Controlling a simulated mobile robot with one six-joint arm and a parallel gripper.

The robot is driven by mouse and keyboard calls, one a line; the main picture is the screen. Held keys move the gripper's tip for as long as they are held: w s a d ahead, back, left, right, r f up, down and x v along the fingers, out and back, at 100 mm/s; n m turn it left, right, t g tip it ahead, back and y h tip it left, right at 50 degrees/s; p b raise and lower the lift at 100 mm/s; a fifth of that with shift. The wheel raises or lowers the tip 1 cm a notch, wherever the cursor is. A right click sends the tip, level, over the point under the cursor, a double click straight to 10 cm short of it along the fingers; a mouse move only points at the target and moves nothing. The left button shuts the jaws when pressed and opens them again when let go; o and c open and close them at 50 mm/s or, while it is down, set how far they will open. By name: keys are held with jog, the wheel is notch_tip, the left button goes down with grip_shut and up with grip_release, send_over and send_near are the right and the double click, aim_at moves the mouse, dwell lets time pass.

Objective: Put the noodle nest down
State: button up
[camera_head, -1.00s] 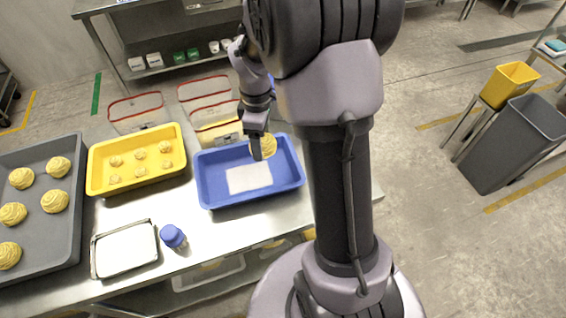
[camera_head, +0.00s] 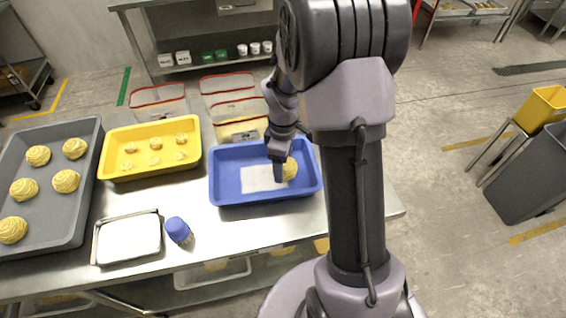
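A yellow noodle nest (camera_head: 290,169) is at the right part of the blue tray (camera_head: 228,193), beside the right edge of the white sheet (camera_head: 258,180) on the tray floor. My gripper (camera_head: 281,174) points down into the tray. Its one clearly visible finger is in front of the nest's left edge; the other finger is hidden. Whether the gripper still grips the nest, and whether the nest rests on the tray floor, I cannot tell.
A yellow tray (camera_head: 112,164) with small nests stands left of the blue tray. Further left is a grey tray (camera_head: 85,150) with several nests. Red-rimmed clear containers (camera_head: 232,106) stand behind. A metal tray (camera_head: 128,240) and blue-capped bottle (camera_head: 178,230) are in front.

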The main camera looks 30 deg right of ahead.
jog(key=shift+f, duration=0.45)
jog(key=o, duration=1.5)
notch_tip(320, 180, up, 13)
jog(key=p, duration=0.5)
jog(key=s+a+r+m+t, duration=0.1)
jog(key=s+a+r+m, duration=0.15)
jog(key=a+r, duration=0.2)
jog(key=s+a+r+m+t, duration=0.1)
jog(key=s+a+r+m, duration=0.15)
jog(key=r, duration=0.35)
jog(key=s+a+r+m+t, duration=0.1)
jog(key=s+a+m, duration=0.1)
jog(key=s+a, duration=0.1)
jog(key=s+a+r+m+t+y, duration=0.1)
jog(key=s+a+r+m, duration=0.1)
jog(key=s, duration=0.3)
jog(key=s+a+r+m+t+y, duration=0.1)
jog(key=s+a+r+m, duration=0.1)
jog(key=s+a+m, duration=0.2)
jog(key=shift+s+t, duration=0.3)
jog(key=shift+t, duration=0.1)
